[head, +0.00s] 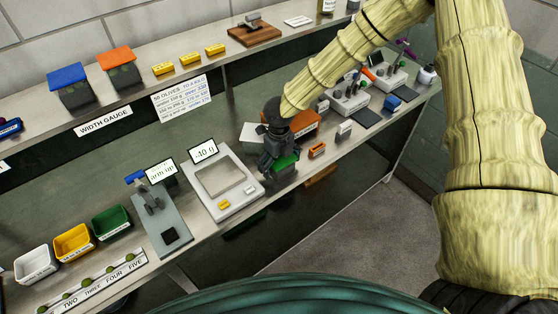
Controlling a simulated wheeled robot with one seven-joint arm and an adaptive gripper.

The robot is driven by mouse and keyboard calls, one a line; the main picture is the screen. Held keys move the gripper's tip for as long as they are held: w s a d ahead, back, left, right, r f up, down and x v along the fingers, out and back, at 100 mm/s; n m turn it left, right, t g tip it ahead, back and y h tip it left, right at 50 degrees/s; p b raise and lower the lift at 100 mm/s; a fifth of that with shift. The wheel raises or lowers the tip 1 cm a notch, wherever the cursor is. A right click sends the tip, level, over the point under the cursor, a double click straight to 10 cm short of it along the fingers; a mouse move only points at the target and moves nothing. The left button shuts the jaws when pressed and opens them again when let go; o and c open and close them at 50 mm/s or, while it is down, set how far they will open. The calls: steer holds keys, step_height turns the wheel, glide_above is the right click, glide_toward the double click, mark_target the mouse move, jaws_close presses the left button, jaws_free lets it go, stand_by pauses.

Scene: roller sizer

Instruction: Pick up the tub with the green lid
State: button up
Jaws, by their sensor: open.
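The tub with the green lid (288,163) stands on the bench just right of the white scale. Only part of its green top shows, as my gripper covers much of it. My dark gripper (273,163) points down right at this tub, with its fingers open around or in front of it. I cannot tell whether the fingers touch the tub.
A scale (222,188) stands close on the left. An orange-lidded tub (302,121) is behind my gripper, and a small orange block (317,150) lies to the right.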

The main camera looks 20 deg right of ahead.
steer(key=shift+f, duration=0.3)
steer(key=shift+s, duration=0.1)
steer(key=c, duration=1)
